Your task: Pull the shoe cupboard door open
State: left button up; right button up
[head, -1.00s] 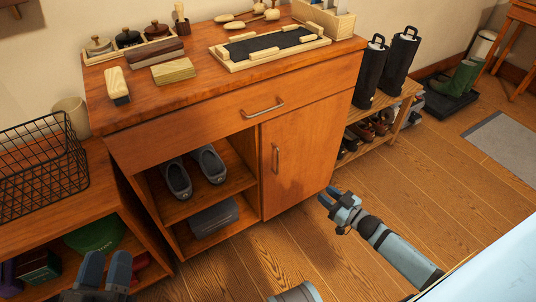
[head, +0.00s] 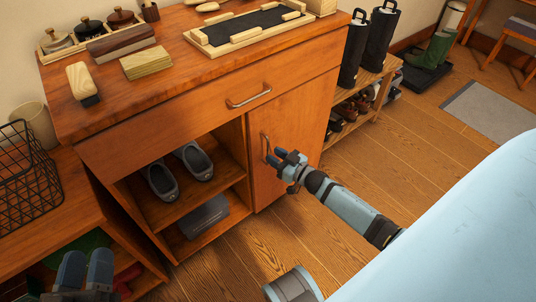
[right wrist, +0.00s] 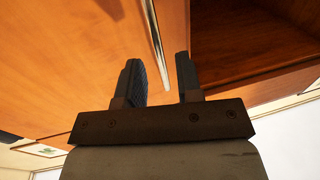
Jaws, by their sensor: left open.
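The shoe cupboard door (head: 292,150) is the wooden panel at the right of the cabinet front, and it looks closed. Its upright metal handle (head: 265,148) is near the door's left edge. My right gripper (head: 281,158) is at the handle. My left gripper (head: 84,270) is open and empty at the lower left, in front of the lower shelf unit.
The cabinet's open compartment (head: 185,210) holds grey shoes (head: 179,171) left of the door. A drawer handle (head: 248,97) sticks out above. A low shoe rack (head: 349,130) with boots stands close on the right. The wooden floor (head: 385,165) before the rack is clear.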

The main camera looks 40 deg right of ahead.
aim_at(268, 151)
jog(key=shift+b+x, duration=0.35)
jog(key=shift+x, duration=1.35)
pick_arm(q)
jog(key=shift+f+g, duration=0.3)
jog(key=shift+f, duration=0.45)
pick_arm(e)
grip_shut()
jog(key=shift+s, duration=0.15)
